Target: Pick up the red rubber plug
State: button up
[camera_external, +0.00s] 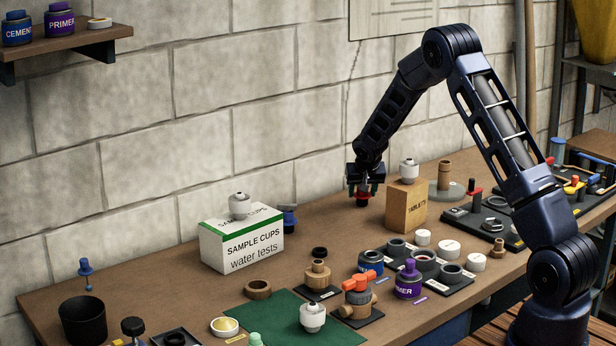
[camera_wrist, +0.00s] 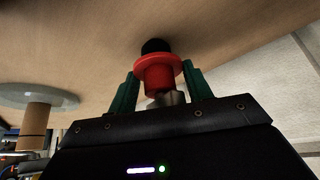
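The red rubber plug (camera_wrist: 158,72) has a wide red flange and a dark lower end, which points down at the bench top. In the external view the red plug (camera_external: 362,193) is directly below my wrist, near the back of the bench. My gripper (camera_wrist: 160,80) is around it, with one green finger on each side. Narrow gaps show between the fingers and the narrower red body; whether the fingers touch the flange cannot be told. In the external view my gripper (camera_external: 363,188) points straight down, its fingers apart. The plug's dark end looks at or very near the bench.
A tan tablets box (camera_external: 406,208) with a white fitting on top stands close on the right. The sample cups box (camera_external: 241,245) and a blue item (camera_external: 288,218) stand to the left. The block wall (camera_external: 260,140) is close behind. Many fittings crowd the bench front.

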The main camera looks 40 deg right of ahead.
jog(key=c, duration=0.3)
jog(key=shift+c, duration=0.2)
